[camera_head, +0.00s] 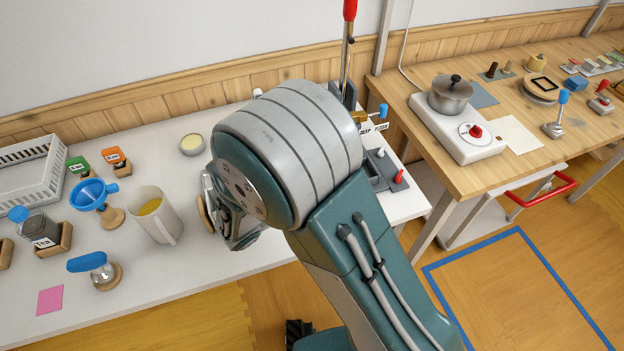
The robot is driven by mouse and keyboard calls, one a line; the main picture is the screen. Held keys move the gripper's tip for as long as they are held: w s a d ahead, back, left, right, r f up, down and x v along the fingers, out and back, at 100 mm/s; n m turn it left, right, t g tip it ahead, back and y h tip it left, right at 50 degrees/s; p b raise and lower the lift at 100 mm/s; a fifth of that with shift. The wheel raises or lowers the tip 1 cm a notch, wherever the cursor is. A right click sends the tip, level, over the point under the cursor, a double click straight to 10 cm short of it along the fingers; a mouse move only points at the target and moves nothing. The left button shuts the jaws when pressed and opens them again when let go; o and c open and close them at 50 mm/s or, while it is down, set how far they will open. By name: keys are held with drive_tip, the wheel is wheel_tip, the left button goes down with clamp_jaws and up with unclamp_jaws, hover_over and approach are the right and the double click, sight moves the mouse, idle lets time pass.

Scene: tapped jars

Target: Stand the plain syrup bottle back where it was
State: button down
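I cannot make out a plain syrup bottle in this view; my arm covers the middle of the white table (185,262). My gripper (222,222) is low over the table, right of the jug, and mostly hidden by my wrist. I cannot tell whether its fingers are open or shut, or whether they hold anything. A tan round edge (205,214) shows beside the fingers; what it belongs to is unclear. A small white top (257,92) peeks out behind my arm at the table's back, its body hidden.
A jug (170,231) with yellow contents stands left of my gripper. Further left are a blue funnel (93,192), a Tea jar (40,230), a blue-handled tool (88,262) and a white crate (32,167). A grey tray (376,178) is right of my arm.

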drive_tip(key=shift+c, duration=1.5)
unclamp_jaws()
drive_tip(key=shift+s+a, duration=0.1)
drive_tip(key=v, duration=0.7)
drive_tip(key=shift+s+a, duration=0.25)
idle(0.5)
drive_tip(key=shift+a+r, duration=0.1)
drive_tip(key=shift+r, duration=0.05)
drive_tip(key=v, duration=1.2)
